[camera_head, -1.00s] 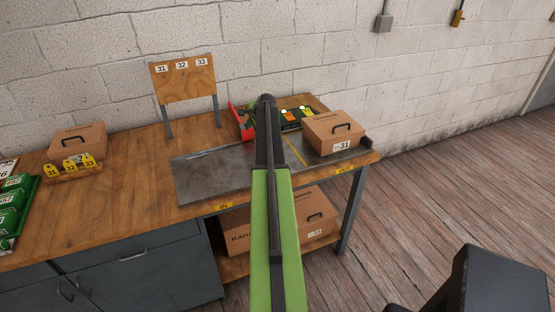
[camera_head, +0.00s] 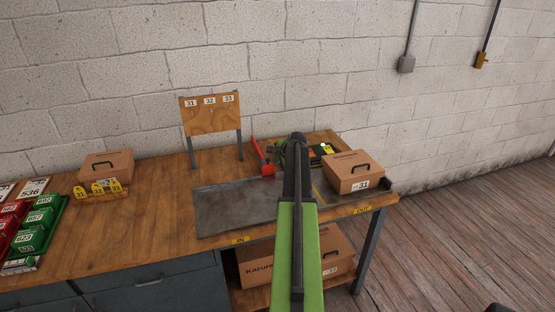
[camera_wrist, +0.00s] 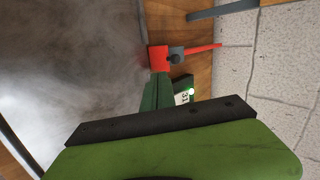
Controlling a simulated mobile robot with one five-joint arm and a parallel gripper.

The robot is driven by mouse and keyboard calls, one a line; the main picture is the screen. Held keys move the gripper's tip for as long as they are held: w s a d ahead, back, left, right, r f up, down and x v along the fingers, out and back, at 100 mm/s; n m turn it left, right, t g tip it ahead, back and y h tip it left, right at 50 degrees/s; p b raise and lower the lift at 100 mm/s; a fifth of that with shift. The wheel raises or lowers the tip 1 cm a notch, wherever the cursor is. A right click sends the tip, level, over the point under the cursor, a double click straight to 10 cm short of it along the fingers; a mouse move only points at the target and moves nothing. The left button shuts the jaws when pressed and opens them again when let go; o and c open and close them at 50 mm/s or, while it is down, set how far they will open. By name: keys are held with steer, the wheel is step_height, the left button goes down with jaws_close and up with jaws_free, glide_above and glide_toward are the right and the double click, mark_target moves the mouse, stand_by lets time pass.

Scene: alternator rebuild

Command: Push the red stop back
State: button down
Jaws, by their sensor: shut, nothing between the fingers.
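The red stop (camera_head: 264,160) stands at the back edge of the grey metal plate (camera_head: 232,207) in the head view. In the wrist view the red stop (camera_wrist: 158,58) shows as a red block with a thin red arm pointing right and a small grey piece between them. My gripper (camera_wrist: 157,80) is shut and empty, its dark green fingers pointing at the red block. The tips look very close to it; whether they touch, I cannot tell. In the head view my wrist hides part of the area right of the stop.
A cardboard box (camera_head: 353,172) labelled 31 stands at the plate's right end. A tray with green and yellow parts (camera_head: 322,150) lies behind my wrist. A wooden number board (camera_head: 211,117) stands at the back. The plate's left part is clear.

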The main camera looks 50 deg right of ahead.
steer(key=p+v, duration=0.3)
steer(key=v, duration=0.3)
steer(key=shift+a, duration=0.1)
